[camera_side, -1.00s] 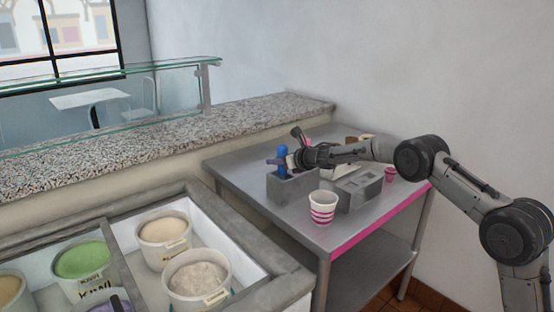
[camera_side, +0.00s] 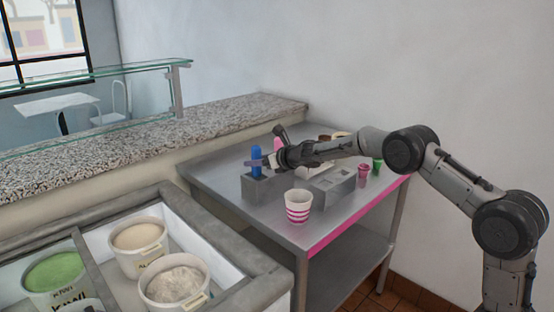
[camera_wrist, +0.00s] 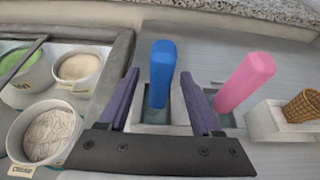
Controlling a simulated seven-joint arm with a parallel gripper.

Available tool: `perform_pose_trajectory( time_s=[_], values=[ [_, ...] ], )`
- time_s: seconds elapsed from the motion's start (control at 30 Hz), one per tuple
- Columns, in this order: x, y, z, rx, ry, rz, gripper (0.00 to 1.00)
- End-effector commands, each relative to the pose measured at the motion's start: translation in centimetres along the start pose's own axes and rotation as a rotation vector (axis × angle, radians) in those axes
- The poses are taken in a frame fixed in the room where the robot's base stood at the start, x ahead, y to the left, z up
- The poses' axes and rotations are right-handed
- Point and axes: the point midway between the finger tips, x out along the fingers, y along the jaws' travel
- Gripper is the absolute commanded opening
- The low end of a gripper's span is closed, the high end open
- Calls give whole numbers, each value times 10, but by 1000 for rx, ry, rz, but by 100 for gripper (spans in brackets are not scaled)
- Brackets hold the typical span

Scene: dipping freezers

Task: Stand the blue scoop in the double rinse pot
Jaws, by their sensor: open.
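The blue scoop (camera_side: 256,158) stands upright in one well of the grey rinse pot (camera_side: 262,191). Its blue handle (camera_wrist: 161,75) rises between the two purple fingers in the wrist view. My gripper (camera_side: 262,163) is open, its fingers (camera_wrist: 155,95) on either side of the handle with visible gaps. A pink scoop handle (camera_wrist: 245,82) rises from a second well, right of the right finger. The scoop's lower end is hidden inside the well.
A striped paper cup (camera_side: 298,206) stands in front of the pot. A grey block with recesses (camera_side: 336,187) and pink and green cups (camera_side: 363,175) stand to the right. A cone (camera_wrist: 302,106) is at the wrist view's right edge. Ice cream tubs (camera_side: 175,289) lie lower left.

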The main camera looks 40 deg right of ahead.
Motion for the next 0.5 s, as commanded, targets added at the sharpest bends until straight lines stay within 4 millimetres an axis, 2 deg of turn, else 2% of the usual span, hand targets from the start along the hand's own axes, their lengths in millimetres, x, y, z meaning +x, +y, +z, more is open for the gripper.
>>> perform_pose_trajectory(
  time_s=[0.5],
  values=[
    [-73,0,0,0,-1,-1,66]
  ],
)
